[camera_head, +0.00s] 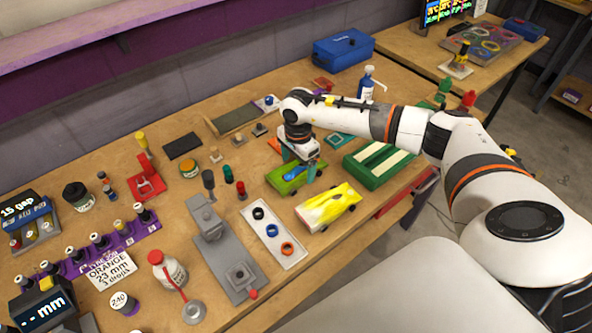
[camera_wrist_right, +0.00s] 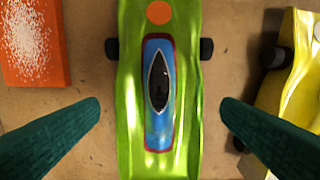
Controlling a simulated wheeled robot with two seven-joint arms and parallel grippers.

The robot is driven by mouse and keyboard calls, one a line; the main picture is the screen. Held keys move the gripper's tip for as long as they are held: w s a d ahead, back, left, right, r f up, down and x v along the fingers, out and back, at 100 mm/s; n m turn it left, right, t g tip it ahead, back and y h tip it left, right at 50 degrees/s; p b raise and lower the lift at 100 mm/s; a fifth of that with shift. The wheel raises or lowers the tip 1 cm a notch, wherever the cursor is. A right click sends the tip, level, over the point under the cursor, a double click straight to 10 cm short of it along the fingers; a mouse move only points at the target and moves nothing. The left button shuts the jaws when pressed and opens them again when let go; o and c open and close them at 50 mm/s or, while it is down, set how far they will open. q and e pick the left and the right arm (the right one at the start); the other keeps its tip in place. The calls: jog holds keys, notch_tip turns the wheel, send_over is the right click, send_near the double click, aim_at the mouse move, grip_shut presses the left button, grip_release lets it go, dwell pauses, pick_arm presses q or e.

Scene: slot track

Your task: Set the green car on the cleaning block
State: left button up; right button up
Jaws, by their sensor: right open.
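The green car (camera_head: 283,180) lies on the wooden table, with black wheels and a blue and red middle. In the right wrist view the green car (camera_wrist_right: 133,80) runs lengthwise between the fingers. My right gripper (camera_head: 299,167) is over it, pointing down and open, one finger on each side. In the wrist view my right gripper (camera_wrist_right: 160,103) shows gaps between both fingers and the car. A green block with two cream strips (camera_head: 365,180), which looks like the cleaning block, lies right of the car, with nothing on it. My left gripper is out of view.
A yellow car (camera_head: 327,207) stands close to the green car; it also shows in the wrist view (camera_wrist_right: 296,80). An orange speckled block (camera_wrist_right: 34,50) is on the other side. A white tray with rings (camera_head: 288,253) and a grey fixture (camera_head: 212,232) stand to the left.

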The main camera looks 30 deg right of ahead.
jog(key=shift+f, duration=0.7)
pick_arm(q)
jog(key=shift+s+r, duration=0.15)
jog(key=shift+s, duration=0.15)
pick_arm(e)
jog(key=c, duration=1.2)
jog(key=shift+w+r, duration=0.1)
